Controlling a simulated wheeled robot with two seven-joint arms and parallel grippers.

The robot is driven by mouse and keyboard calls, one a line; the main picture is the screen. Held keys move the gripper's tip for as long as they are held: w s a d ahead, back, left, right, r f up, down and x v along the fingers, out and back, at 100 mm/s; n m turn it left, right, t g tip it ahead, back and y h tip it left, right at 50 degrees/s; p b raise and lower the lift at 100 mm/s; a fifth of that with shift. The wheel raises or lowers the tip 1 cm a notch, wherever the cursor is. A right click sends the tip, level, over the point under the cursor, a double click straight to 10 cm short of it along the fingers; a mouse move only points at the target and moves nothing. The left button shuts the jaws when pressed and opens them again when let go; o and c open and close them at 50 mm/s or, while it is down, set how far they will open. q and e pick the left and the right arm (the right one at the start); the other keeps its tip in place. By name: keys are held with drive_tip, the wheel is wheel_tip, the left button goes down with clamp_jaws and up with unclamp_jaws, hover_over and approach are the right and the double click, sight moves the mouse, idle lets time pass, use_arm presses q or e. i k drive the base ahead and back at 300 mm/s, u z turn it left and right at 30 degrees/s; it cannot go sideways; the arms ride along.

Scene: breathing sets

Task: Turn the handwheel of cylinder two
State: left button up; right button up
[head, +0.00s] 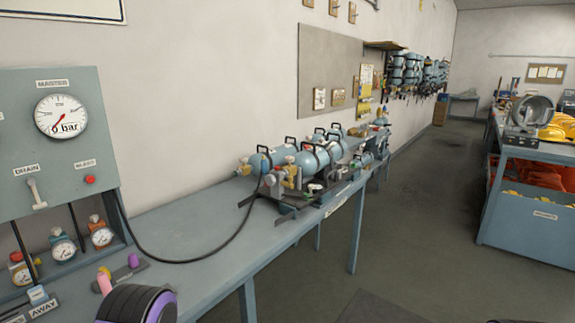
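Several blue breathing cylinders (308,160) with black carry handles lie on a dark rack on the grey bench. Small coloured valve parts show at their near ends, including a red and grey one (271,181) and a yellow one (290,183). Which cylinder is number two, and which part is its handwheel, is too small to tell. My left gripper (119,271) is low at the left over the bench, well short of the cylinders. Its pink and purple fingertips are apart, with nothing seen between them. My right gripper is not in view.
A grey panel (40,130) with a MASTER gauge (61,116) reading 0 bar stands at the left. A black hose (195,261) runs from it along the bench (190,228) to the rack. Open floor (420,200) lies to the right, before a blue-grey table (540,214).

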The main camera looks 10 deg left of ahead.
sight(289, 160)
drive_tip(key=z, duration=0.7)
drive_tip(key=i, duration=1.05)
drive_tip(key=u, duration=0.25)
